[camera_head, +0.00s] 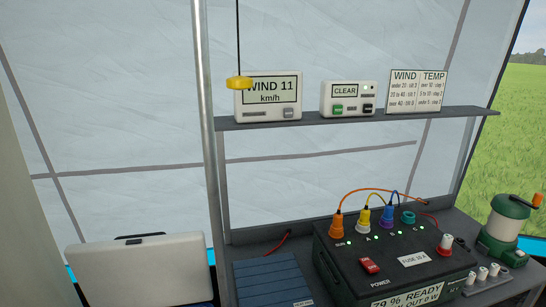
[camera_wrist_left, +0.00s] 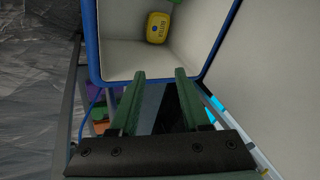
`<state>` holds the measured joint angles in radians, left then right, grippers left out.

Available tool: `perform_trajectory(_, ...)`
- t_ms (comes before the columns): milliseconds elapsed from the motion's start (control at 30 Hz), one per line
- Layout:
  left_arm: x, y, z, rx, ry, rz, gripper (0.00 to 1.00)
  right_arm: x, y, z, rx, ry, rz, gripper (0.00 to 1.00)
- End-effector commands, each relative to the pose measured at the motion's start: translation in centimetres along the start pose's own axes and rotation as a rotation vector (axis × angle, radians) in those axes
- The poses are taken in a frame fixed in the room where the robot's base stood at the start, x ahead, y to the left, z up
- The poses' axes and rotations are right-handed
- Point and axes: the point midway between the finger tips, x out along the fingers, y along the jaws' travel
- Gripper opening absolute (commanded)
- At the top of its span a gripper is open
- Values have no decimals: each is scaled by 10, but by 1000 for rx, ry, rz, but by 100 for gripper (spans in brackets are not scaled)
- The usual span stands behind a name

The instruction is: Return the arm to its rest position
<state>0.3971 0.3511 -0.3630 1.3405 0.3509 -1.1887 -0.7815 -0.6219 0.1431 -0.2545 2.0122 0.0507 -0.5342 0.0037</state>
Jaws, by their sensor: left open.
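My left gripper (camera_wrist_left: 160,75) shows in the left wrist view as two green fingers, spread apart with nothing between them. Its fingertips are at the near edge of an open box with a white inside and a blue rim (camera_wrist_left: 94,45). A yellow tub (camera_wrist_left: 158,28) with a dark label lies inside the box, beyond the fingertips and not touched by them. A bit of something green shows beside it at the top edge. Neither arm shows in the head view, and my right gripper is in no view.
In the head view a pale lid (camera_head: 140,272) stands at lower left. A black power box (camera_head: 390,262) with coloured plugs stands on the counter, with a green lantern (camera_head: 505,225) at right. A shelf (camera_head: 350,119) holds two displays and a chart.

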Motion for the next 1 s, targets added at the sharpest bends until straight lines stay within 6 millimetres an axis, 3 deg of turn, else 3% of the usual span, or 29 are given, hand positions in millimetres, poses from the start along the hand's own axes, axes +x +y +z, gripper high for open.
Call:
perform_trajectory(33, 8, 32, -2, -42, 34, 5, 47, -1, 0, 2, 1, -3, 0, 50)
perform_trajectory(200, 11, 114, -8, -220, 155, -2, 47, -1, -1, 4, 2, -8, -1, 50)
perform_trajectory(400, -14, 194, -9, -470, 291, 4, 47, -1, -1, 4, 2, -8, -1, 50)
perform_trajectory(500, -32, 220, -8, -587, 345, 6, 47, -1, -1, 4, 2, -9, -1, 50)
perform_trajectory(800, -90, 262, 2, -873, 459, 4, 47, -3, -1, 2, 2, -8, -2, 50)
perform_trajectory(1000, -128, 241, 4, -872, 445, -22, 47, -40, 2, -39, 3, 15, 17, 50)
